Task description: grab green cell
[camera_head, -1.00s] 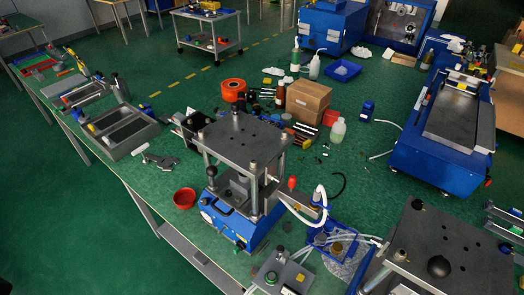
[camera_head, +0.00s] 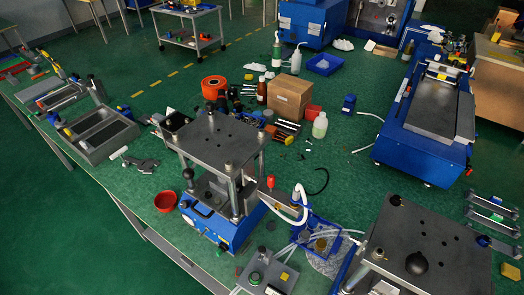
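I cannot pick out a green cell with certainty. Slim grey-and-dark bars (camera_head: 492,216) lie at the right edge of the green bench, with small greenish marks too small to identify. Neither my left nor my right gripper shows in the head view, so whether they are open or shut is hidden. A press with a dark top plate (camera_head: 212,140) and blue base (camera_head: 215,222) stands in the middle of the bench.
A second press plate (camera_head: 425,245) fills the lower right, with a yellow block (camera_head: 510,272) beside it. A blue machine (camera_head: 425,125) stands behind. A red bowl (camera_head: 165,201), cardboard box (camera_head: 289,97) and blue tray (camera_head: 320,238) crowd the bench. Green surface right of centre is clear.

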